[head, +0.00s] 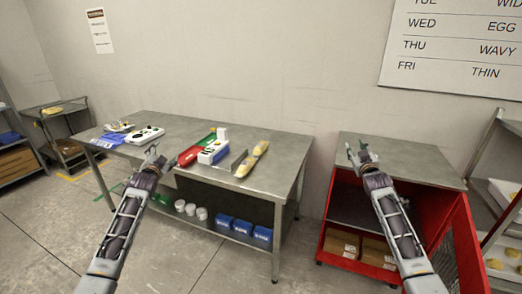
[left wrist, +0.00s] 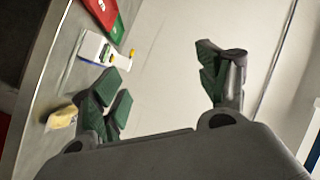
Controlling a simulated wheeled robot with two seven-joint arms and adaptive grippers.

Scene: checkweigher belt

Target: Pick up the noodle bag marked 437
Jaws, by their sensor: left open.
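A pale yellow item that looks like a noodle bag (head: 252,160) lies on the steel table (head: 285,160) near its right end. A yellow bag-like item (left wrist: 62,117) also lies at the left in the left wrist view. No number can be read on it. My left gripper (head: 154,156) is open and empty, left of that item and near the table's front edge. In the left wrist view its fingers (left wrist: 165,85) are spread wide with nothing between them. My right gripper (head: 360,152) looks open and empty, by the red cabinet's top.
A white device (head: 145,135) sits further left. Another yellow item (head: 52,110) is on the far-left cart. The red cabinet's top (head: 410,160) is clear.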

